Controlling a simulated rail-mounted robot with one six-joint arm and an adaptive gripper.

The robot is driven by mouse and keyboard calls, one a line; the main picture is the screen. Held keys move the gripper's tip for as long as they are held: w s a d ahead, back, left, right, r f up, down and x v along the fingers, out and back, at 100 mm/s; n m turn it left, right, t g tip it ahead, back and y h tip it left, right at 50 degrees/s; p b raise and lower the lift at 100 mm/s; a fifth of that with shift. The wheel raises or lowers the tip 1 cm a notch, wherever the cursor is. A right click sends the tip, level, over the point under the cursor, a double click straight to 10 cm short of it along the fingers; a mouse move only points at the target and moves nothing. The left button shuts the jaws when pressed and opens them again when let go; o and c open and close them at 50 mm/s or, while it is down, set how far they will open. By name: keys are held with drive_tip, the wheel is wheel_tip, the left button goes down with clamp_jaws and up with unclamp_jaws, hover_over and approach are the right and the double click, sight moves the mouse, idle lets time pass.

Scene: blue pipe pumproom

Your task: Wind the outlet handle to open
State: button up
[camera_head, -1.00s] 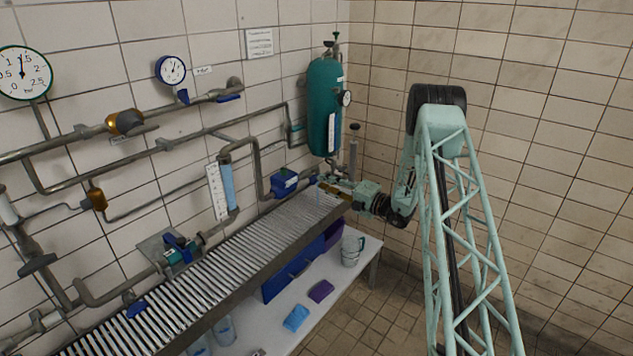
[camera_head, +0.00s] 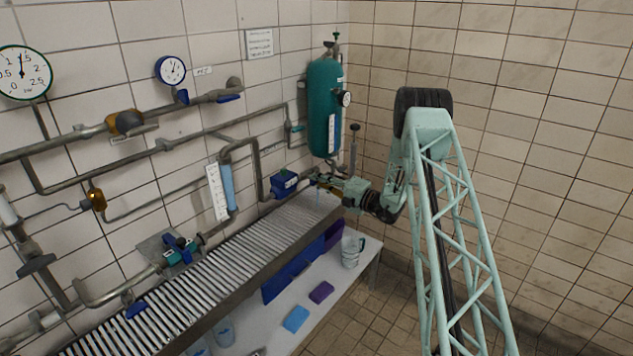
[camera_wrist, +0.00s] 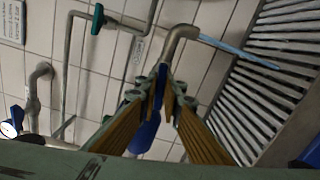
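The outlet pipe ends in a bent grey spout (camera_wrist: 182,38) in the wrist view. A blue handle (camera_wrist: 145,135) shows between the fingers of my gripper (camera_wrist: 167,92), close to the left finger. Its far end shows blue by the fingertips. A gap to the right finger shows, so my gripper looks open around the handle; contact is unclear. A thin light-blue streak (camera_wrist: 240,54) runs from the spout toward the grate. In the head view my gripper (camera_head: 320,181) is at the pipe end, right of the blue valve box (camera_head: 285,183), and hides the handle.
The slatted grate (camera_head: 215,270) lies below the pipes. A green tank (camera_head: 324,108) hangs above my gripper in the corner. A white cup (camera_head: 350,252), blue sponge (camera_head: 296,319) and purple sponge (camera_head: 321,292) are on the lower shelf. Floor to the right is clear.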

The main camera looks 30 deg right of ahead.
clamp_jaws()
drive_tip(key=shift+n+b, duration=0.3)
drive_tip(key=shift+n, duration=0.3)
drive_tip(key=n+b, duration=0.1)
drive_tip(key=n, duration=0.1)
drive_tip(key=shift+n, duration=0.3)
drive_tip(key=n+b, duration=0.3)
drive_tip(key=n, duration=0.1)
drive_tip(key=shift+f+n, duration=0.1)
drive_tip(key=shift+n, duration=0.3)
drive_tip(key=n+b, duration=0.3)
drive_tip(key=n, duration=0.1)
drive_tip(key=shift+n, duration=0.4)
drive_tip(key=shift+n+b, duration=1)
drive_tip(key=shift+n, duration=0.4)
